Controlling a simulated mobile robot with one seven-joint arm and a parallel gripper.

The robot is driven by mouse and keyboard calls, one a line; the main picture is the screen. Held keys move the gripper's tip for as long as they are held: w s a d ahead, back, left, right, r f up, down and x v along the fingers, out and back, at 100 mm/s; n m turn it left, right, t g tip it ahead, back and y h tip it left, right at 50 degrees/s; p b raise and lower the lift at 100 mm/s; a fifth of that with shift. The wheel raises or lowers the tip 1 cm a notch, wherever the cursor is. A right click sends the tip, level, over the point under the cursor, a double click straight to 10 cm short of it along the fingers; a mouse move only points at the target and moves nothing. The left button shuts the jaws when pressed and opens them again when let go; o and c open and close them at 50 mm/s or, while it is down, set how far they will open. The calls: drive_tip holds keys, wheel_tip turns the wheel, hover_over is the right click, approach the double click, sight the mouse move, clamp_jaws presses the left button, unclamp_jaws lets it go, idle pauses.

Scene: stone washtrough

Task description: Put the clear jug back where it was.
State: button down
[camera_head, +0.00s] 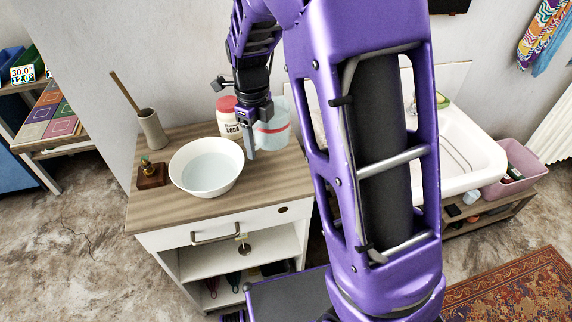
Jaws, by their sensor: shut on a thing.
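One finger shows in front of the jug's left edge; the other finger is hard to make out. The jug is over the wooden cabinet top (285,180); I cannot tell whether its base touches the wood. My purple arm stands close to its right side.
A white bowl (206,167) with water stands left of my gripper. Behind are a white tub with a red lid (228,118) and a stone pot with a stick (152,129). A white sink (455,150) is right.

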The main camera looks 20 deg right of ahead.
drive_tip(key=shift+d, duration=0.3)
drive_tip(key=shift+f+b, duration=0.6)
drive_tip(key=shift+f, duration=4.5)
drive_tip(key=shift+c, duration=1)
unclamp_jaws()
wheel_tip(320, 180, up, 12)
drive_tip(key=p, duration=0.1)
drive_tip(key=shift+r, duration=0.15)
